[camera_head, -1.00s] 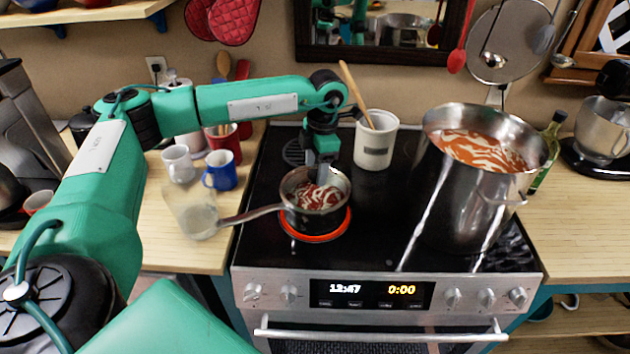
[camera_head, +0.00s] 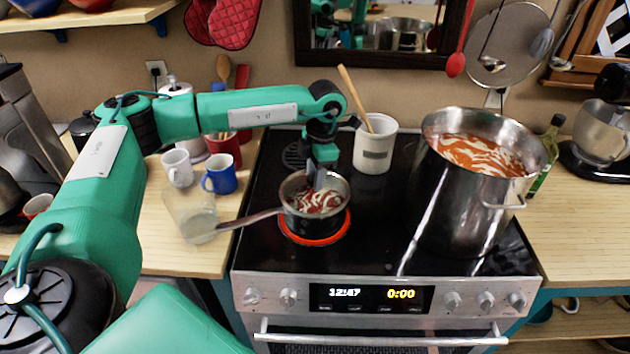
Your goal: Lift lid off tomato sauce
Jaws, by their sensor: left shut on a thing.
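A small dark saucepan (camera_head: 312,223) with a long handle pointing left stands on the glowing front-left burner. Red sauce with pale streaks (camera_head: 314,201) shows inside its rim. My left gripper (camera_head: 318,186) reaches down from behind over the middle of the saucepan. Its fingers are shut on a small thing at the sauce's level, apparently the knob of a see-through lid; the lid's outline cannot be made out. A large steel pot (camera_head: 462,212) on the right of the stove holds orange-red sauce with pale streaks and has no visible lid. My right gripper is not in view.
A white crock (camera_head: 375,150) with a wooden spoon stands behind the saucepan on the stove (camera_head: 385,235). A blue mug (camera_head: 221,177), a white mug (camera_head: 178,168) and a clear glass container (camera_head: 190,215) stand on the left counter, the container near the pan handle.

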